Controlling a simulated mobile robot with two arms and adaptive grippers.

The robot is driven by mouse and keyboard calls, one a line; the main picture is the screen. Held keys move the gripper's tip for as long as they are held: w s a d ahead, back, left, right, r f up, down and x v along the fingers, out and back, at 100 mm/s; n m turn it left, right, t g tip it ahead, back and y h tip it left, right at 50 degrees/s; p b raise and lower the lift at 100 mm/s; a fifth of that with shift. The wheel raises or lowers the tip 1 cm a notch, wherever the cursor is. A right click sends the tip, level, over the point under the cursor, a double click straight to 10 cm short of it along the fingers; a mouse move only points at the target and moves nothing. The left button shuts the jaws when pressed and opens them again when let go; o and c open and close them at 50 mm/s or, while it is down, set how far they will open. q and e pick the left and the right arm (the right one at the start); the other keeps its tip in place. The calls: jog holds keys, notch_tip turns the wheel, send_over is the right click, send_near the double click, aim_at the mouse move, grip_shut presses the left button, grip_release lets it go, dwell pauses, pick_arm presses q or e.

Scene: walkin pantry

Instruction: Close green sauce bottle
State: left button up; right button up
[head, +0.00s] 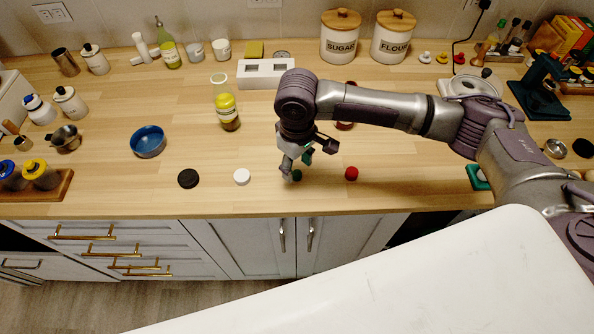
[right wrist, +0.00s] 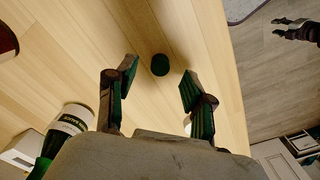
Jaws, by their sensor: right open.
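A small dark green cap (head: 297,175) lies on the wooden counter near its front edge. In the right wrist view the green cap (right wrist: 160,65) is just ahead of and between the fingertips. My right gripper (head: 296,165) is open and empty above the counter, by the cap. A green bottle with a white label (right wrist: 72,125) shows at the lower left of the right wrist view; in the head view my arm hides it. My left gripper (right wrist: 279,27) shows at the upper right of the right wrist view, over the floor, fingers apart and empty.
Black (head: 188,179), white (head: 242,176) and red (head: 351,173) caps lie along the front edge. A yellow sauce bottle (head: 227,108) stands behind, with a blue bowl (head: 148,142) to its left. A white holder (head: 266,73) is further back. Bare counter lies between them.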

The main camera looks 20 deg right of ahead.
aim_at(297, 175)
jog(key=shift+f, duration=1.25)
jog(key=shift+c, duration=0.4)
jog(key=c, duration=0.7)
